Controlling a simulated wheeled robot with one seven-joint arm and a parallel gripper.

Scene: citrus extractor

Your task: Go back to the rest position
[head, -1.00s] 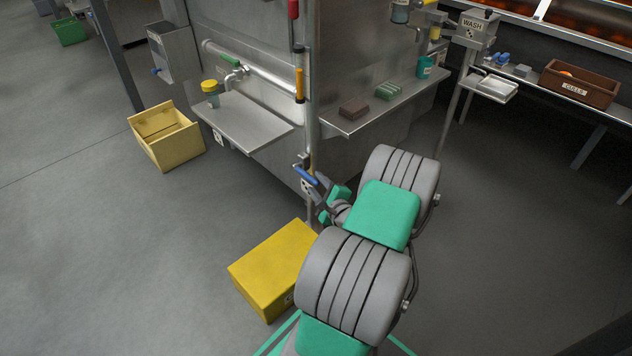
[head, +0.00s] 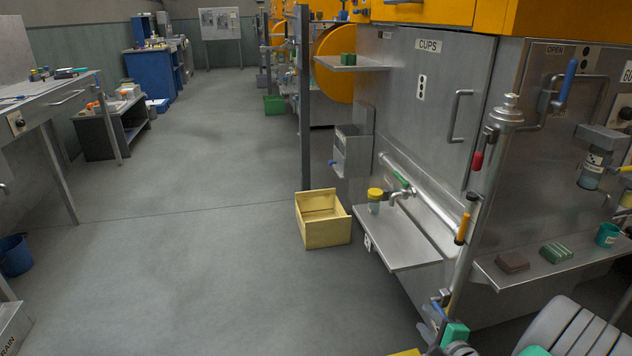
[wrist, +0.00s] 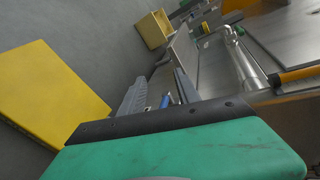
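My gripper (head: 437,324) is at the lower right of the head view, low beside the foot of a metal post on the machine. In the wrist view my gripper (wrist: 160,88) shows two grey fingers with a gap between them, so it looks open. A blue handle (wrist: 165,101) shows in that gap; the same blue handle (head: 440,312) is close to the fingers in the head view. I see nothing held. I cannot tell whether a finger touches the handle. Part of my arm hides the lower right of the head view.
A yellow box (wrist: 48,90) stands on the floor close to my gripper. An open cream crate (head: 324,232) stands left of the steel shelf (head: 405,247), which holds a yellow-lidded jar (head: 375,203). A workbench (head: 50,105) stands far left.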

